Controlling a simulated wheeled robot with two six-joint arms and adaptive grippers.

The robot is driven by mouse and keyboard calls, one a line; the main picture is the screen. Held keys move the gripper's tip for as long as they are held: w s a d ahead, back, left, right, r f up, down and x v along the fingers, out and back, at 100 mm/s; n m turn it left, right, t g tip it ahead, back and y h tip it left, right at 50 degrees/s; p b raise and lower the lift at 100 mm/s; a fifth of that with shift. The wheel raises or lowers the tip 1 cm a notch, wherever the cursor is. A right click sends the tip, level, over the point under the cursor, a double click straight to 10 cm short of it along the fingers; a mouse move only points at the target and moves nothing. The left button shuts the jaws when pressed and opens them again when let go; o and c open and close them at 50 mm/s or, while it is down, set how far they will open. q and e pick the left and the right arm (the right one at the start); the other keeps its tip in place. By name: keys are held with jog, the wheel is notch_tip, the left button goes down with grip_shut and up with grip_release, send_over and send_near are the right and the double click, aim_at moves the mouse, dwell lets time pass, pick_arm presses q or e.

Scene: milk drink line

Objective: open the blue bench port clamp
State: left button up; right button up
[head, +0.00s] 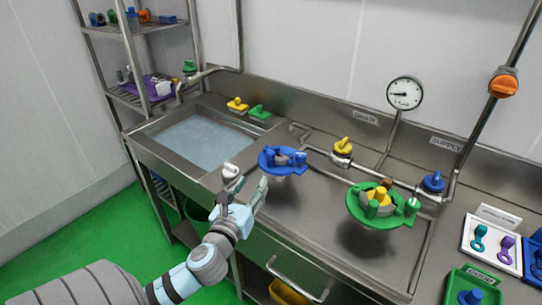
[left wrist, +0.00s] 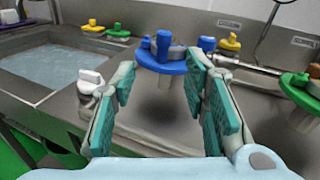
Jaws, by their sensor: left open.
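The blue bench port clamp (head: 275,168) is a blue ring-shaped piece with upright blue knobs, on a port at the middle of the steel bench. In the left wrist view the blue clamp (left wrist: 160,66) shows just beyond and between my fingertips. My left gripper (head: 246,193) is open and empty, at the bench's front edge, to the lower left of the clamp. In the left wrist view its teal-padded fingers (left wrist: 162,82) stand wide apart and appear not to touch the clamp. The underside of the clamp is hidden. My right gripper is not in view.
A white knob (head: 231,171) sits close to my left finger. A green clamp (head: 359,213) stands on the bench to the right. A water-filled sink (head: 205,140) lies left. A pipe with a yellow valve (head: 343,146) runs behind. Trays (head: 490,247) stand at far right.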

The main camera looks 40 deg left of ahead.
aim_at(269, 154)
pick_arm(q)
jog(key=shift+m+t+h, duration=0.3)
jog(key=shift+m, duration=0.5)
jog(key=x, duration=1.4)
jog(key=shift+w+r+b, duration=0.35)
jog(key=shift+w, duration=0.1)
grip_shut()
